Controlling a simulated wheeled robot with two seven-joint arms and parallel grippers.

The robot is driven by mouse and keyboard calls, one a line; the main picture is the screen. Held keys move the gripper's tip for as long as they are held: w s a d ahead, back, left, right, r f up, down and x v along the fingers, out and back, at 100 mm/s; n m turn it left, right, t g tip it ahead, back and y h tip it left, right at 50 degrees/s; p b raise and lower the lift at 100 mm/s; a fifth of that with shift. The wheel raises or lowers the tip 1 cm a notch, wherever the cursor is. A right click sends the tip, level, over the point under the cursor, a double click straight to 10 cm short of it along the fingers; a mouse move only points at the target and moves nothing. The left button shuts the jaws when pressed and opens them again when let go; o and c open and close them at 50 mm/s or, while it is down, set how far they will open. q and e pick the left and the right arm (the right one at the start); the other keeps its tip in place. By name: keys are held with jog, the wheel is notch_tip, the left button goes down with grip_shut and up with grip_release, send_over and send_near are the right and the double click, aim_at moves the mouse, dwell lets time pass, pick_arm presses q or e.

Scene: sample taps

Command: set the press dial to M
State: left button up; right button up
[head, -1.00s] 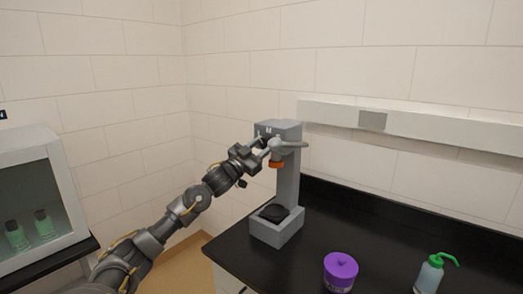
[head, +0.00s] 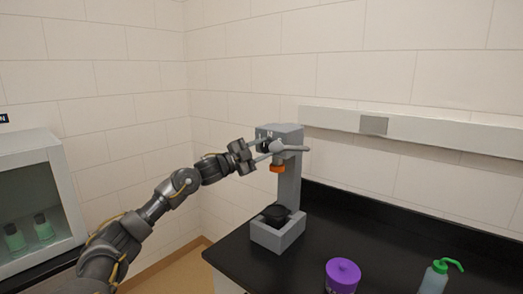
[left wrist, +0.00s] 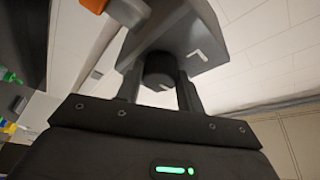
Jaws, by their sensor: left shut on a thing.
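The grey press (head: 291,180) stands on the black bench, with a lever on its side and an orange part (head: 278,168) under its head. A letter that looks like M shows on its head in the head view. The dark round dial (left wrist: 160,68) is on the press head, with a pale mark on it. An L-shaped mark shows on the grey face beside it in the left wrist view. My left gripper (head: 263,152) is shut on the dial, one finger on each side (left wrist: 159,88). Which mark the dial points at, I cannot tell. My right gripper is not in view.
A purple lidded container (head: 342,276) and a wash bottle with a green top (head: 436,276) stand on the black bench (head: 390,240) to the right. A cabinet with green-tinted bottles (head: 28,234) is at the left. A pale rail runs along the wall.

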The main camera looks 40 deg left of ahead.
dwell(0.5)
pick_arm(q)
jog(key=o, duration=1)
jog(key=shift+s+a+f, duration=0.1)
jog(key=shift+s+f, duration=0.1)
jog(key=shift+s, duration=0.05)
jog(key=b+v, duration=0.7)
jog(key=v, duration=0.3)
jog(key=shift+s+a+r, duration=0.1)
jog(key=shift+s, duration=0.05)
